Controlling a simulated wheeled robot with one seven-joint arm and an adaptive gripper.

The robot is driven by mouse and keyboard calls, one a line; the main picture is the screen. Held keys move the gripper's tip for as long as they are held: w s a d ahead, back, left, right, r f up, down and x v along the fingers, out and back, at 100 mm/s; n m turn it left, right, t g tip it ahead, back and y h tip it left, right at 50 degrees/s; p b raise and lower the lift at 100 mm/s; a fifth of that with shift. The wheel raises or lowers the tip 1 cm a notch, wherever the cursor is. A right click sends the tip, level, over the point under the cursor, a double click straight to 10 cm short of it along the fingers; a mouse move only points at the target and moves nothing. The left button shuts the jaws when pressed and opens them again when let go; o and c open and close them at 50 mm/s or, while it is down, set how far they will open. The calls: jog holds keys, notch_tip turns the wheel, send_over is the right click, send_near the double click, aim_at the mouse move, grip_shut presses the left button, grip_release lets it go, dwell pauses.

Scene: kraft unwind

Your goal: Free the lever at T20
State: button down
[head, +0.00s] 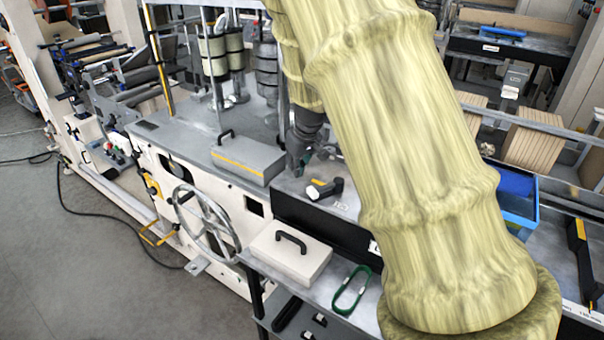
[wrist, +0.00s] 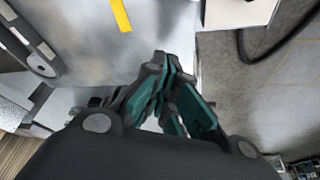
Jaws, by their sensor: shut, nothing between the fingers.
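A short black lever (head: 325,188) with a yellow mark lies on the grey top of the machine. A small label (head: 341,206) sits beside it, its text too small to read surely. My gripper (head: 297,171) points down just behind and left of the lever, apart from it in the head view. In the wrist view my gripper (wrist: 165,62) has its teal-padded fingers together with nothing between them. A dark slotted part (wrist: 33,45) shows at the left there; I cannot tell if it is the lever. My arm hides the area right of the lever.
A grey cover (head: 235,158) with a black handle and yellow stripe is left of my gripper. A white handled box (head: 290,258) and a green loop (head: 351,290) lie on the front shelf. A handwheel (head: 207,222) stands out in front. A blue bin (head: 517,205) is right.

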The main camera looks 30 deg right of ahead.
aim_at(327, 189)
jog(key=shift+s+f, duration=0.2)
jog(key=shift+f, duration=0.1)
jog(key=shift+s+r+p, duration=0.1)
jog(key=shift+s+p, duration=0.6)
jog(key=shift+s, duration=0.45)
jog(key=shift+s+a+f, duration=0.15)
jog(key=shift+s+f, duration=0.15)
jog(key=shift+s, duration=0.05)
jog(key=shift+s+p, duration=0.3)
jog(key=shift+s, duration=0.25)
jog(key=shift+w, duration=0.15)
